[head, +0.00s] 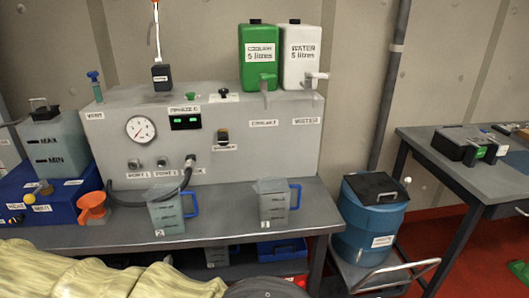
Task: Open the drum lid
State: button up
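The drum (371,232) is a blue ribbed container with a white label, standing on a low metal trolley at the right of the bench. Its lid (374,187) is a black flap lying over the drum's top, with a small pale knob (407,180) at its right side. The lid looks down, but I cannot tell whether it is fully shut. My gripper is not in view.
A second table (440,150) stands to the right. The trolley's rail (395,268) is in front of the drum.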

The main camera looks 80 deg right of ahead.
aim_at(375, 187)
jog(key=z, duration=3.85)
jog(key=i, duration=1.25)
jog(key=u, duration=0.55)
